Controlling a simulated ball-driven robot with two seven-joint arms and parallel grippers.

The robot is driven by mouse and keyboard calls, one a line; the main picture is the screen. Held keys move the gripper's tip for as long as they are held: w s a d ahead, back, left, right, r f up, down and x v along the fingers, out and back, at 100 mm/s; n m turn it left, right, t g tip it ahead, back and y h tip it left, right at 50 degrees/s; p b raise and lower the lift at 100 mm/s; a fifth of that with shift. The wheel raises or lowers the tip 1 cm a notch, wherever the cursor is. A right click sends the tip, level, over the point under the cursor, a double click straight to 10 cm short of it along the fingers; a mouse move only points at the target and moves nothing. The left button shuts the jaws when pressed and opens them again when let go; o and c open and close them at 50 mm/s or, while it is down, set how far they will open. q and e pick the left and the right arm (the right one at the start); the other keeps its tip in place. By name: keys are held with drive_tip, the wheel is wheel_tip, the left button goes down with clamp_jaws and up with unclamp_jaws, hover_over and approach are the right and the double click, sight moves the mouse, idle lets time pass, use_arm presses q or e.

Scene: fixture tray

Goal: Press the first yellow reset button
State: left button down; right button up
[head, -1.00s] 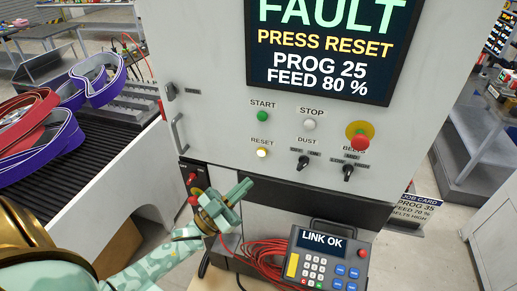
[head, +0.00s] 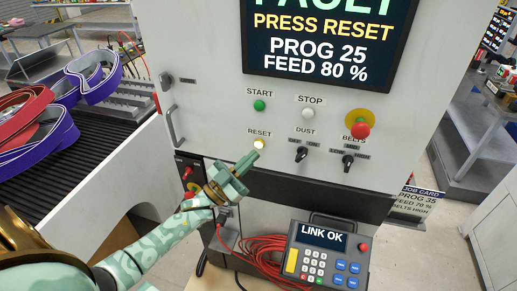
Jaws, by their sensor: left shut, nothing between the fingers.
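The yellow RESET button (head: 259,143) is lit on the light grey machine panel (head: 215,100), under the green START button (head: 259,105). My left gripper (head: 254,157) is shut and empty. Its fingertips are just below the RESET button in the head view; I cannot tell whether they touch the panel. The screen (head: 320,40) reads PRESS RESET, PROG 25 and FEED 80 %, with FAULT partly cut off at the top. My right gripper is not in view.
A pale STOP button (head: 308,113), the DUST knob (head: 301,154), the BELTS knob (head: 348,161) and a red emergency button (head: 360,127) are to the right. Below are a keypad pendant (head: 326,258) reading LINK OK and a coiled red cable (head: 268,255).

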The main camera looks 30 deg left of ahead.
sight(267, 139)
use_arm(q)
drive_tip(key=shift+w+a, duration=0.15)
drive_tip(key=shift+w, duration=0.5)
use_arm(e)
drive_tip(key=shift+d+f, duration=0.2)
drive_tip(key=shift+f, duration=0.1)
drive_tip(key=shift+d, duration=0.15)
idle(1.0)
use_arm(q)
drive_tip(key=shift+w+b, duration=0.15)
drive_tip(key=shift+b, duration=0.15)
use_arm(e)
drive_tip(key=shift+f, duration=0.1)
use_arm(q)
drive_tip(key=shift+w+a, duration=0.1)
drive_tip(key=shift+w, duration=0.2)
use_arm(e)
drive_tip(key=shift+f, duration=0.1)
